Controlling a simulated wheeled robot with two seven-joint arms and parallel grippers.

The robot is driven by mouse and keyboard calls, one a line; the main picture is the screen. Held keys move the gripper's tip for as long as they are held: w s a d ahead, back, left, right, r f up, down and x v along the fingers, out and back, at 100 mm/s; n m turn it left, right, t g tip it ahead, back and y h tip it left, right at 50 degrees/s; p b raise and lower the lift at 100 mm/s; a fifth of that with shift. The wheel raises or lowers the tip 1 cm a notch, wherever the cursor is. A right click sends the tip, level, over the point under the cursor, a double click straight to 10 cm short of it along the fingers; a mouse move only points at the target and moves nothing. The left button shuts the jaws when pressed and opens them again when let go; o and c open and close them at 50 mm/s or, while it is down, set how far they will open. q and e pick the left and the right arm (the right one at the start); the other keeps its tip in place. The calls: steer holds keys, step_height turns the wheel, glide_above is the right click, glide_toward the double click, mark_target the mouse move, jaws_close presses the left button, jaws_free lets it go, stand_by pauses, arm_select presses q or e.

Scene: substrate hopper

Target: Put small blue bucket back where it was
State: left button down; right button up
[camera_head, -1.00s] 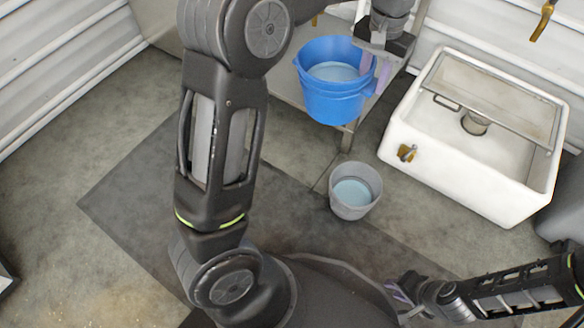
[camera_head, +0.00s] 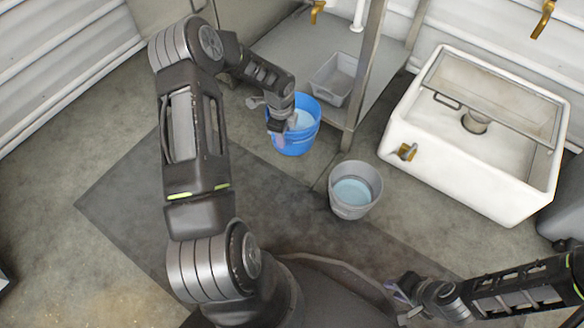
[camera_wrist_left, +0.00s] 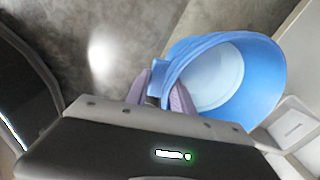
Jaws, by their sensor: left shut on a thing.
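The small blue bucket (camera_head: 298,140) is in the middle of the head view, in front of the metal shelf unit, with pale liquid or a light bottom inside. My left gripper (camera_head: 278,132) is shut on its near-left rim. In the left wrist view the bucket (camera_wrist_left: 262,95) is upright to slightly tilted, and the purple fingers of my left gripper (camera_wrist_left: 160,95) straddle a tab or the rim on its side. I cannot tell whether its base touches the floor. My right gripper (camera_head: 398,292) is low at the right; its opening is unclear.
A grey bucket (camera_head: 353,205) with pale liquid stands on the floor right of the blue one. A metal shelf (camera_head: 290,50) holds a grey bin (camera_head: 330,85). A white sink (camera_head: 440,150) stands at right. A dark mat (camera_head: 130,205) covers the floor; floor at left is clear.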

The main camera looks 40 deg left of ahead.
arm_select(q)
steer(key=f+m, duration=0.1)
steer(key=s+f+m, duration=0.1)
steer(key=f, duration=0.1)
steer(key=s+a+f+m, duration=0.1)
steer(key=f, duration=0.1)
steer(key=shift+s+a, duration=0.1)
steer(key=shift+s, duration=0.15)
step_height(320, 180, down, 6)
steer(key=b, duration=0.3)
steer(key=shift+f, duration=0.1)
steer(key=shift+f+b, duration=0.9)
steer(key=shift+f, duration=1)
